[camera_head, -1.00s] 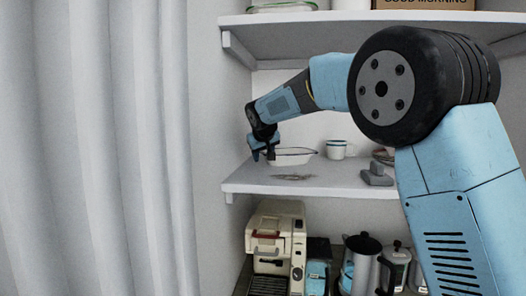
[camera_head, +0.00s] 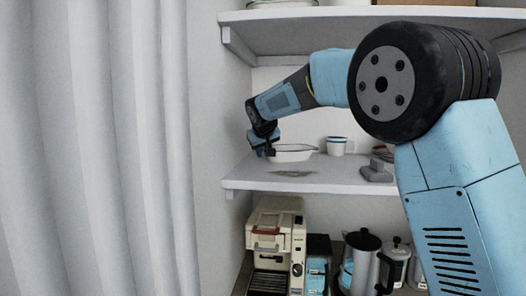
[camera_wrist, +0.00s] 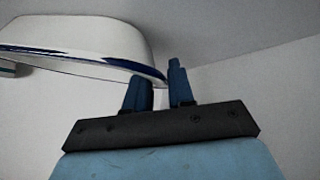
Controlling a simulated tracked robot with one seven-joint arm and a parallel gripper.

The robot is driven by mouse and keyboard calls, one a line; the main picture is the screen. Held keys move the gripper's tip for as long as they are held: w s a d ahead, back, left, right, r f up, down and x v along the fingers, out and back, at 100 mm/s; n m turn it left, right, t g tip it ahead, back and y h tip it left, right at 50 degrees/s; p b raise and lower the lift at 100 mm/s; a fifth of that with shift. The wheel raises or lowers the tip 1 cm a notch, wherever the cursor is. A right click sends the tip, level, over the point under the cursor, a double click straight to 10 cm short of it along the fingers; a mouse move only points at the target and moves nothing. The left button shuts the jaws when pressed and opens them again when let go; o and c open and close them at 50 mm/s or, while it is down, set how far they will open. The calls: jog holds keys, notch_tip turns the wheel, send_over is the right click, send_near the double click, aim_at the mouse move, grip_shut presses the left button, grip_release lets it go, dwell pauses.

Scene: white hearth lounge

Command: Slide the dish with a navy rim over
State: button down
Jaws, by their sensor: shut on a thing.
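The white dish with a navy rim (camera_head: 294,154) is at the left of the middle shelf (camera_head: 325,185). It shows large in the wrist view (camera_wrist: 90,35), at the upper left, with its dark blue rim edge running down to my fingers. My gripper (camera_head: 265,149) is at the dish's left end in the head view. In the wrist view my gripper (camera_wrist: 160,84) has one blue finger on each side of the rim and is shut on it. Whether the dish's underside touches the shelf is hard to tell.
A white mug with a dark rim (camera_head: 336,146) stands right of the dish. A flat patterned thing (camera_head: 292,173) lies in front of it. A grey block (camera_head: 376,172) sits further right. A coffee machine (camera_head: 274,245) and pots stand below. The wall is close on the left.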

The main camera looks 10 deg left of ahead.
jog(key=shift+d, duration=0.15)
jog(key=shift+w+d, duration=0.2)
jog(key=shift+d, duration=0.5)
jog(key=shift+w+d, duration=0.15)
jog(key=shift+d, duration=0.5)
jog(key=c, duration=0.9)
grip_release()
jog(key=v, duration=1.3)
jog(key=shift+s+d+r, duration=0.1)
jog(key=shift+s+r, duration=0.05)
jog(key=shift+s, duration=0.15)
